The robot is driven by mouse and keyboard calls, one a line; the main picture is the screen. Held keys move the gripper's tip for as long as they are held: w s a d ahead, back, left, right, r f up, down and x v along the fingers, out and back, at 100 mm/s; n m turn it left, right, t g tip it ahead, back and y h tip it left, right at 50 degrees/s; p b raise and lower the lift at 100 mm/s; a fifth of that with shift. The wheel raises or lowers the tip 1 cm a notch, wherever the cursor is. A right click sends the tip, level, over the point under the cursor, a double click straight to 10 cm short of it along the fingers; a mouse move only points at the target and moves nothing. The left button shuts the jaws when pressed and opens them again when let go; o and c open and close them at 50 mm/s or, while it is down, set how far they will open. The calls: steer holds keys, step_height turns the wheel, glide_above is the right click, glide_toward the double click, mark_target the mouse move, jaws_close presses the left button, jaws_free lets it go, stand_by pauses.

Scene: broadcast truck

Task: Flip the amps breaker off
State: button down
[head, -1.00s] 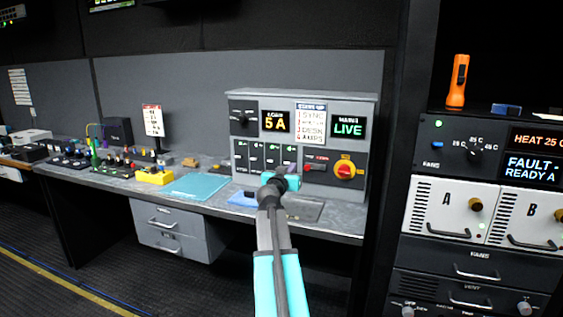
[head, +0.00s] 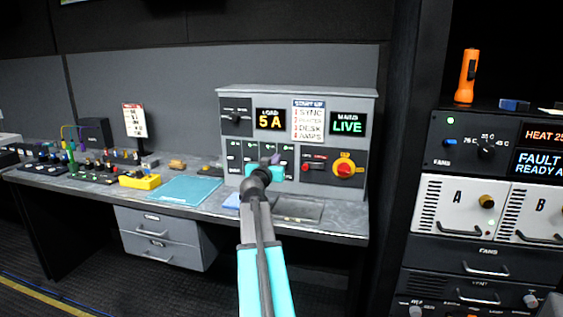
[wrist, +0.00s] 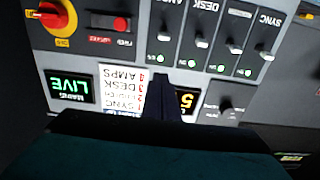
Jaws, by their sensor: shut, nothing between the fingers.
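The breaker panel (head: 234,176) is on the grey cabinet at the back of the desk. In the wrist view, which is upside down, the amps breaker (wrist: 164,37) is the leftmost of a row of white-tipped levers, with a lit green lamp beside it. The desk breaker (wrist: 200,40) and the sync breaker (wrist: 265,54) are to its right. My gripper (wrist: 160,80) is shut and empty. Its fingertips appear just below the amps lever in that picture; contact cannot be told. In the head view my gripper (head: 272,162) covers part of the panel.
A red and yellow rotary switch (head: 344,168) and a red-marked switch (head: 314,166) are right of the breakers. Displays read LOAD 5 A (head: 270,120) and MAINS LIVE (head: 347,124). A start-up list (head: 308,121) hangs between them. A teal mat (head: 185,190) lies on the desk.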

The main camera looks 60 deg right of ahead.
steer(key=shift+d, duration=0.15)
steer(key=shift+p+x, duration=1.15)
steer(key=shift+x, duration=3.75)
steer(key=f, duration=0.2)
steer(key=a+f, duration=0.1)
steer(key=shift+s+a+f, duration=0.1)
steer(key=shift+s+f, duration=0.15)
steer(key=shift+f, duration=0.15)
steer(key=shift+f+b, duration=0.15)
steer(key=shift+b, duration=0.25)
